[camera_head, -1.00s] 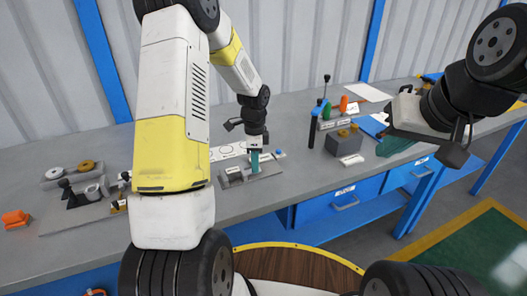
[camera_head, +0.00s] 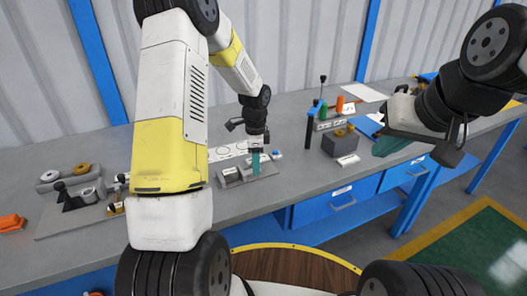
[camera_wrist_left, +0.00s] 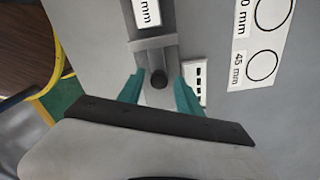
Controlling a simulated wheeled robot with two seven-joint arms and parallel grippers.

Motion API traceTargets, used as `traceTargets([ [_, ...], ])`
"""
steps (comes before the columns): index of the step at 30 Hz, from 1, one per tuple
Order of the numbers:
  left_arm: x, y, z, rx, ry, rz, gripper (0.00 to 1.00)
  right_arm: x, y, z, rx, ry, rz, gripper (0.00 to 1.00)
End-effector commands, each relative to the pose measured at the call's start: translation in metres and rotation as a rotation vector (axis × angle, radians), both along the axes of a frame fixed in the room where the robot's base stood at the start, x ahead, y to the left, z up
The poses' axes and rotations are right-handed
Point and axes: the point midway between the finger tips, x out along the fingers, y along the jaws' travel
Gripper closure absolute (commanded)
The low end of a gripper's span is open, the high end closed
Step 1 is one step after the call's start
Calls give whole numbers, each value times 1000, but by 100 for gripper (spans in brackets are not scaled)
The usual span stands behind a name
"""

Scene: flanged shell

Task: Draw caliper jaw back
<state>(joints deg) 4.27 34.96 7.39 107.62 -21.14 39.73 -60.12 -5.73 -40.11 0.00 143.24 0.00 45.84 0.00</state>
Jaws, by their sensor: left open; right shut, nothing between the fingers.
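The grey caliper fixture (camera_head: 232,178) lies on the bench below my left gripper (camera_head: 256,161). The head view hides part of the fixture behind the gripper. My right gripper (camera_head: 388,146) is shut and empty, held out at the right, clear of the fixture.
A white card with circles and mm marks (camera_wrist_left: 262,45) lies beside the fixture. A grey block (camera_head: 341,143) and a rack with coloured handles (camera_head: 331,122) stand to the right. A grey plate with round parts (camera_head: 77,215) lies at the left.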

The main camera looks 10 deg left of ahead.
Motion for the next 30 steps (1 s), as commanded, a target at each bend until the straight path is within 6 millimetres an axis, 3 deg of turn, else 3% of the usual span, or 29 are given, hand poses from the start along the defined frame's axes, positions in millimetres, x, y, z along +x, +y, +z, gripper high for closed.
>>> traceTargets([
  [5, 0, 1, 8, 1, 0, 1, 58, 0, 0, 0, 0, 0, 0, 100],
  [18, 1, 0, 73, -1, -2, 1, 58, 0, 0, 0, 0, 0, 0, 100],
  [30, 0, 0, 79, 0, -1, 2, 58, 0, 0, 0, 0, 0, 0, 100],
])
